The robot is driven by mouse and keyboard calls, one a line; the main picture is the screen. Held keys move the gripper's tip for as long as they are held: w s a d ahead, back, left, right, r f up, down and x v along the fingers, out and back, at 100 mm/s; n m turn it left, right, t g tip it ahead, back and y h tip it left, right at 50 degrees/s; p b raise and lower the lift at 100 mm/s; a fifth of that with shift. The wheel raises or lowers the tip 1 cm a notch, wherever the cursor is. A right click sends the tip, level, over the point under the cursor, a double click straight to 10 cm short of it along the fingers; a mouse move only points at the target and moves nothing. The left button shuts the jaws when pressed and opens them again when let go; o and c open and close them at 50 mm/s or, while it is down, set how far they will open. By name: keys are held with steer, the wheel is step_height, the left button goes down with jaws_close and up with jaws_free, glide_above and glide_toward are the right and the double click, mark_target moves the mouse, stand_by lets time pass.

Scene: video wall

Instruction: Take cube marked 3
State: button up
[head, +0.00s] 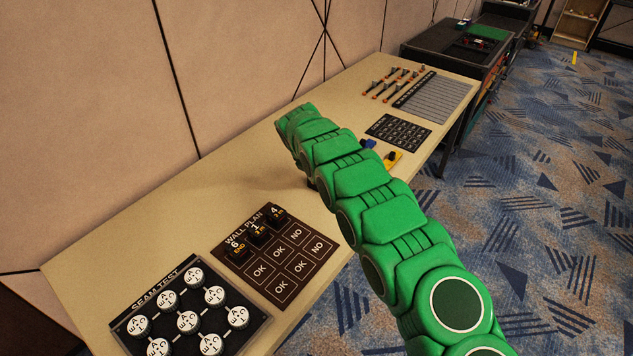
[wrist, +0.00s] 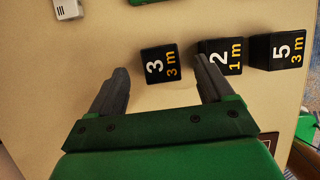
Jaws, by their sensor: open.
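The cube marked 3 (wrist: 161,64) is black, with a white 3 and a yellow "3 m" on its face. It lies on the tabletop in the wrist view, ahead of and between the fingers of my gripper (wrist: 164,84). My gripper is open and empty, its fingers apart on either side of the cube's line. The right fingertip is close to the cube marked 2 (wrist: 220,60); I cannot tell if they touch. In the head view my green arm (head: 375,205) hides the gripper and the cube marked 3.
A black cube marked 5 (wrist: 279,51) sits right of the 2. A small white device (wrist: 67,8) lies at upper left. On the long table (head: 180,240) are the WALL PLAN board (head: 290,268) with several black cubes and the SEAM TEST board (head: 245,325).

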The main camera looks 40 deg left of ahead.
steer(key=x, duration=0.3)
steer(key=shift+s+f, duration=0.25)
steer(key=shift+s, duration=0.05)
steer(key=shift+w+f, duration=0.35)
steer(key=shift+f, duration=0.25)
steer(key=shift+r, duration=0.1)
steer(key=c, duration=1.1)
